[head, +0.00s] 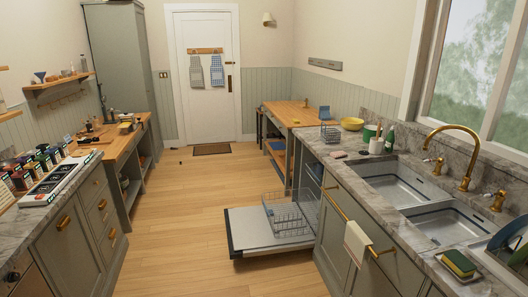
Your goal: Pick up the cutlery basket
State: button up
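A small grey wire basket (330,134) stands upright on the right-hand marble counter, near its far end; by its size it looks like the cutlery basket. It seems empty, but it is too small to be sure. A larger wire rack (290,216) sits on the open dishwasher door (250,233), low over the floor. I cannot tell whether a separate cutlery basket is inside that rack. My gripper is not in view.
The dishwasher door juts into the aisle. The wooden floor (175,225) left of it is clear. Sinks (390,182) lie closer.

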aim_at(327, 141)
jog(key=i+z, duration=0.1)
jog(key=i, duration=0.45)
jog(key=i+j+z, duration=0.1)
jog(key=i, duration=0.4)
jog(key=i+j+z, duration=0.1)
jog(key=i, duration=0.45)
jog(key=i+j, duration=0.2)
jog(key=i, duration=0.35)
jog(key=i+z, duration=0.3)
jog(key=i, duration=0.2)
jog(key=i+j+z, duration=0.3)
jog(key=i, duration=0.2)
jog(key=i+j+z, duration=0.3)
jog(key=i, duration=0.2)
jog(key=l, duration=0.1)
